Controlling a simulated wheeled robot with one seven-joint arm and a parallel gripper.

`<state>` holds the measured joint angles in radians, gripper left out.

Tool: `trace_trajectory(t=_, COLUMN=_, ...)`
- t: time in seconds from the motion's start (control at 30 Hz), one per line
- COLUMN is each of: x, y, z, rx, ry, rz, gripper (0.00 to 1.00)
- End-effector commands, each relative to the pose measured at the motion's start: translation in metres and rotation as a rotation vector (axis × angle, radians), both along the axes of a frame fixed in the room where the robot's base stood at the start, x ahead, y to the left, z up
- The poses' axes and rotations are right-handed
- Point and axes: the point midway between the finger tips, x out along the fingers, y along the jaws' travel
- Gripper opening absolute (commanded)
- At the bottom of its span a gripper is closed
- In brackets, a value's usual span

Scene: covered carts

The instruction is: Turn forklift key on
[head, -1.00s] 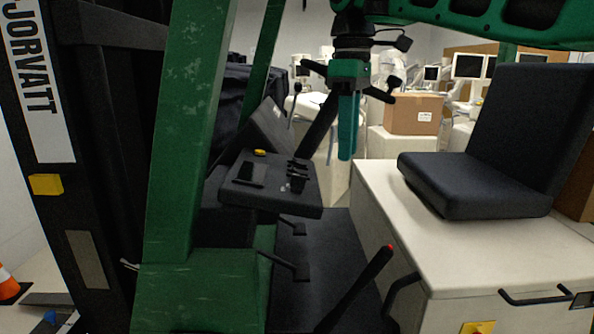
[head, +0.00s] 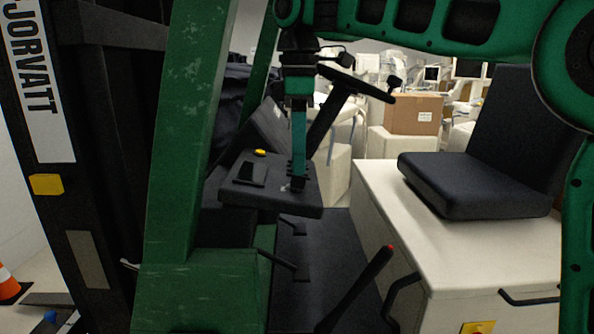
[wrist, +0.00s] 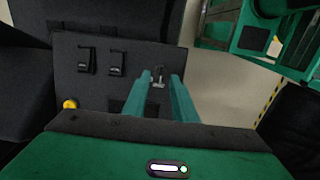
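The forklift's black dashboard panel (head: 245,200) is at the centre of the head view, below the steering wheel (head: 352,82). A small key with a dark head and metal shaft (wrist: 158,83) stands in the panel in the wrist view. In the head view a small silvery bit (head: 284,188) shows at the same place, partly hidden by the fingers. My gripper (head: 298,184) points down onto the panel. Its green fingers (wrist: 160,76) are apart in the wrist view, one on each side of the key, with a gap visible around it.
A yellow button (head: 260,153) is on the panel. Two black levers or switches (wrist: 102,60) stand beside the key. The green mast post (head: 188,130) is left, the seat (head: 475,185) right, and a red-tipped lever (head: 360,285) lower down.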

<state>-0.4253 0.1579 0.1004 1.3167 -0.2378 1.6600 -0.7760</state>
Motion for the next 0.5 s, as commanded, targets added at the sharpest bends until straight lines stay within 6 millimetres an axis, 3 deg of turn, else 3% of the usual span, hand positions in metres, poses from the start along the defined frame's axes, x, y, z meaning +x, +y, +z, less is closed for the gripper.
trace_trajectory(t=0.2, x=-0.001, y=0.000, z=-0.023, rx=0.000, ry=0.000, rz=0.002, gripper=0.25)
trace_trajectory(t=0.5, x=0.000, y=0.000, z=-0.030, rx=0.001, ry=0.000, rz=0.000, gripper=0.25)
